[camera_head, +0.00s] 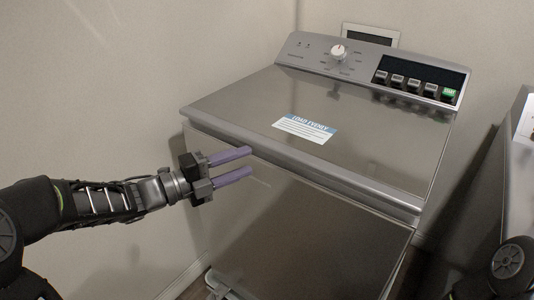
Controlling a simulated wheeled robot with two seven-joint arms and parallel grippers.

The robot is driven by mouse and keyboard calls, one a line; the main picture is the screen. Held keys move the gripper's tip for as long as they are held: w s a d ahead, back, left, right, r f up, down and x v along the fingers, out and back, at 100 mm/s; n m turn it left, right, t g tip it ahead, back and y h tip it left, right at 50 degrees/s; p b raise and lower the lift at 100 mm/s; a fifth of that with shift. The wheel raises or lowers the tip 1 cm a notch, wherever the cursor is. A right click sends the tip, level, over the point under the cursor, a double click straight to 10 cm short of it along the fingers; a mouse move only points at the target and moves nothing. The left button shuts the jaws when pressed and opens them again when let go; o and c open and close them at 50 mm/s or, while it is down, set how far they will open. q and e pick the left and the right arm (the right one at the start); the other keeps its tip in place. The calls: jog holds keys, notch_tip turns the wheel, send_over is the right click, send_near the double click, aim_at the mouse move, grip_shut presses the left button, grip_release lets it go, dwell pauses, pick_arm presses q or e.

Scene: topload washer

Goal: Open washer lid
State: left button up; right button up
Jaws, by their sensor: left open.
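The washer lid (230,103) is a flat grey metal panel on top of the washer (300,230), and it lies shut. A blue and white label (305,129) is stuck on it. My left gripper (250,162) comes in from the left and is open, with two purple fingers pointing right. The fingers are in front of the washer's upper front edge, near the left end of the lid's front rim. I cannot tell whether they touch it. Nothing is between the fingers. My right gripper is not in view.
The control panel (320,60) with a white knob (339,52) and several buttons stands at the back of the washer. A wall is behind and to the left. Another grey appliance (516,180) stands at the right edge, beyond a narrow gap.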

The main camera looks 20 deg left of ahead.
aim_at(272, 152)
pick_arm(q)
jog(key=x, duration=0.7)
jog(key=shift+f, duration=0.1)
jog(key=shift+c, duration=0.2)
grip_shut()
dwell(1.1)
